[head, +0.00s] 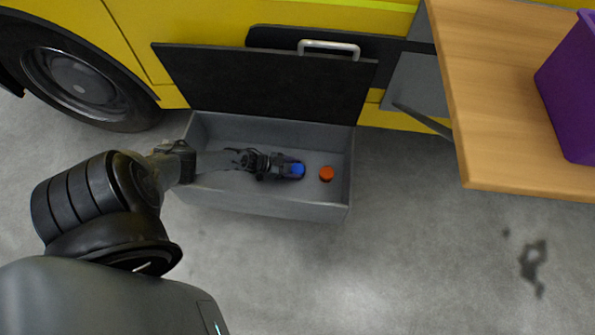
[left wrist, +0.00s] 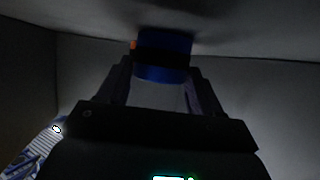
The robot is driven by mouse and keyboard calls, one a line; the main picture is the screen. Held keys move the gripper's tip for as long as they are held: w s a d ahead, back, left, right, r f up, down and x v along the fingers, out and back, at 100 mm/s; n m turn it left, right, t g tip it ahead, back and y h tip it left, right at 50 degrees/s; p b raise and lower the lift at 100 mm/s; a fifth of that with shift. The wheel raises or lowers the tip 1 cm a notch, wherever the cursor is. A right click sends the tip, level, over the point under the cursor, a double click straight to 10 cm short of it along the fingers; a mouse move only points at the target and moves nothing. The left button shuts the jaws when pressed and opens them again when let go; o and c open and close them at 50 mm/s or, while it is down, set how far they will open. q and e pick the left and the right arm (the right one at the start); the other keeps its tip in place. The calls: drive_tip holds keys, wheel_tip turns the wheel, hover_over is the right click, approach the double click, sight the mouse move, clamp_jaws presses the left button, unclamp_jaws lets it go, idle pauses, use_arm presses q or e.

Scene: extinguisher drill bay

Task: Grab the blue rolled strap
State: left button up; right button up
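The blue rolled strap (head: 298,171) is inside the grey open drawer (head: 270,207), at the fingertips of my left gripper (head: 290,170). In the left wrist view, the strap (left wrist: 162,76) lies between the two dark fingers of my left gripper (left wrist: 162,72), with a dark band across it. The fingers lie close along both sides of the strap. The dim picture does not show whether they press on it. My right gripper is in neither view.
An orange round object (head: 326,173) lies in the drawer just right of the strap. A dark raised flap (head: 265,85) stands behind the drawer on the yellow vehicle (head: 205,30). A wooden table (head: 490,100) with a purple bin (head: 572,95) stands at right.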

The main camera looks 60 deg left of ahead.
sight(294, 169)
use_arm(q)
drive_tip(key=c, duration=0.7)
drive_tip(key=shift+c, duration=0.2)
drive_tip(key=shift+w, duration=0.1)
drive_tip(key=shift+r+p, duration=0.45)
drive_tip(key=shift+r, duration=0.05)
wheel_tip(294, 169, up, 4)
drive_tip(key=p, duration=0.3)
drive_tip(key=shift+f, duration=0.2)
drive_tip(key=w+d+r+p, duration=0.6)
drive_tip(key=w+d, duration=0.2)
drive_tip(key=shift+d+r, duration=0.2)
drive_tip(key=shift+d, duration=0.05)
